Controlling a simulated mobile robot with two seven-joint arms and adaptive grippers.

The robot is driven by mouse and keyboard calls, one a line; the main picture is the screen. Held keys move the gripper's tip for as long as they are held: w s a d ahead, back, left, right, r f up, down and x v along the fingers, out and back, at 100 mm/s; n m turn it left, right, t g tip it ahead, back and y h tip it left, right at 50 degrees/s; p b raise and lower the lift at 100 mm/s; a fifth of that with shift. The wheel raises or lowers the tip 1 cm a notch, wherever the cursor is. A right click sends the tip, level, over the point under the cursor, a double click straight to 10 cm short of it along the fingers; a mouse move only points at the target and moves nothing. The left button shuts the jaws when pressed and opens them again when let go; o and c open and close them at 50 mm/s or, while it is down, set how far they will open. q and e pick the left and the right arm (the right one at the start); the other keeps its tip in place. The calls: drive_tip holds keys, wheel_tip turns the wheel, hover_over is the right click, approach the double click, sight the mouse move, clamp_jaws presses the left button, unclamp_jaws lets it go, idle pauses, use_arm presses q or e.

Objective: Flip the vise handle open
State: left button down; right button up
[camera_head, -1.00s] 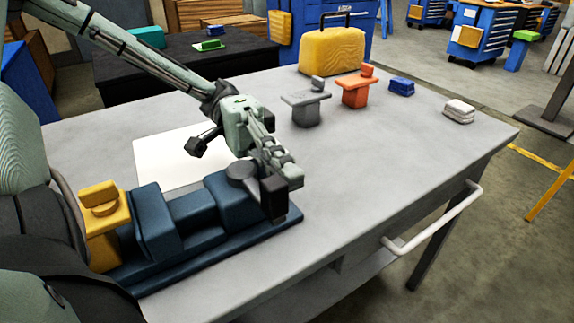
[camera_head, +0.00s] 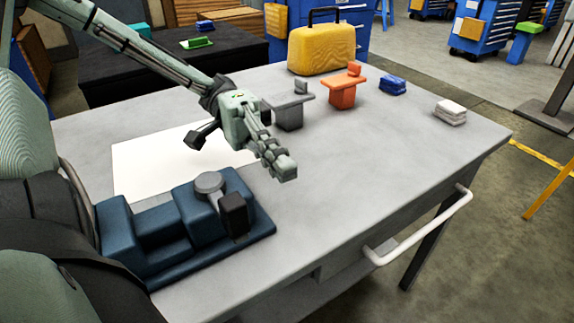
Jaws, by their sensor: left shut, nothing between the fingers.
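The blue vise (camera_head: 145,215) lies on the grey table at the lower left. A grey round knob (camera_head: 208,183) sits on top of its right part. A dark upright block (camera_head: 233,213), which looks like the vise handle, stands at the vise's right end, in front of the knob. My left gripper (camera_head: 285,170) is shut and empty. In the picture it is up and right of the dark block, apart from it. My right gripper is not in view.
A white sheet (camera_head: 160,165) lies behind the vise. A grey stand (camera_head: 290,115), an orange stand (camera_head: 342,95), a blue stack (camera_head: 393,86), a white stack (camera_head: 450,112) and a yellow case (camera_head: 322,50) stand further back. The table's right part is clear.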

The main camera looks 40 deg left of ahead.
use_arm(q)
drive_tip(key=b+v, duration=0.1)
drive_tip(key=v, duration=0.7)
drive_tip(key=shift+w+d+b, duration=0.2)
drive_tip(key=shift+w+b, duration=0.2)
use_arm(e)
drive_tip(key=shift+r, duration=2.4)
